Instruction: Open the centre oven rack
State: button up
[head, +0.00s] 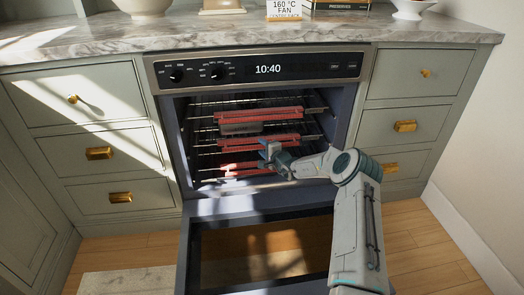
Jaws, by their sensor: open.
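The oven (170,120) stands open, its door (190,250) folded down in front. Inside are wire racks with red front strips, one above another. The centre rack (235,141) lies inside the cavity at mid-height. The upper rack (260,114) is above it and the lower rack (235,168) below. My gripper (265,149) is open at the oven mouth, at about the height of the centre rack's red strip, just below its right half. The picture does not show clearly whether it touches the rack. My gripper and arm hide part of the lower rack's right side.
A small grey block-like thing (240,128) shows between the upper and centre racks. Drawers with brass handles (99,153) flank the oven, all shut. A marble counter (300,32) runs above. My arm reaches over the lowered door from the right.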

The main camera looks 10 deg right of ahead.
jog(key=shift+w+a+f, duration=0.1)
jog(key=shift+w+a, duration=0.15)
jog(key=shift+w, duration=0.4)
grip_shut()
jog(key=shift+s, duration=0.1)
